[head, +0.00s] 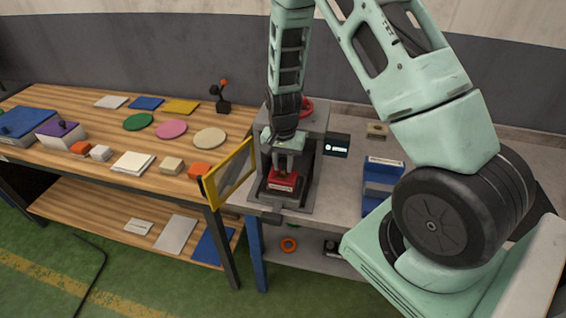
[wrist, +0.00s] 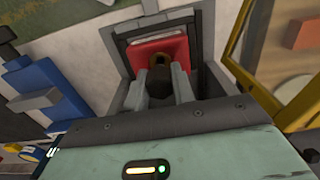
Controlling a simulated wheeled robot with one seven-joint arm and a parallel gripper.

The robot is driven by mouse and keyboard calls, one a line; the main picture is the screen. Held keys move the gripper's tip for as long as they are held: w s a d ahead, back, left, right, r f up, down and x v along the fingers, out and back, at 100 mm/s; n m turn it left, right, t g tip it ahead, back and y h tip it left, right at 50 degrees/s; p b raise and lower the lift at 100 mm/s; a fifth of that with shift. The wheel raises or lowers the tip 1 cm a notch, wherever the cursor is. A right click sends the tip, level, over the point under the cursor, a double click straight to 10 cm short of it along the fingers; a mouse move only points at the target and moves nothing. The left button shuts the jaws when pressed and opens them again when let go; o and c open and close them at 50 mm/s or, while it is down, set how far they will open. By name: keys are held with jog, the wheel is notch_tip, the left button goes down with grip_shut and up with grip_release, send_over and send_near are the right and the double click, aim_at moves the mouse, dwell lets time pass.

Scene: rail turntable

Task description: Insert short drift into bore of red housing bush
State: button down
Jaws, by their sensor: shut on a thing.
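The red housing (head: 281,181) sits in a grey machine bay on the grey bench. My gripper (head: 289,152) points down above the housing. In the wrist view my gripper's two grey fingers (wrist: 161,88) are closed around a dark, round-ended piece (wrist: 160,78), seemingly the short drift. The drift lines up with the bush in that view. I cannot tell whether its tip is inside the bore, since the drift and fingers hide it.
A yellow-framed guard (head: 231,174) stands open at the bay's left, close to my gripper. The machine's grey walls surround the housing. A blue holder (head: 382,174) stands on the bench to the right. A wooden table with blocks and discs is at left.

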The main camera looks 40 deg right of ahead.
aim_at(283, 160)
jog(key=shift+f+b, duration=0.75)
jog(key=shift+f, duration=0.35)
jog(key=shift+r, duration=0.15)
jog(key=shift+r+p, duration=0.75)
jog(key=shift+r, duration=0.05)
jog(key=shift+f+b, duration=0.75)
jog(key=shift+f, duration=0.15)
dwell(0.8)
jog(key=c, duration=1.1)
grip_release()
notch_tip(283, 160, up, 17)
jog(key=b, duration=0.3)
jog(key=shift+r, duration=0.2)
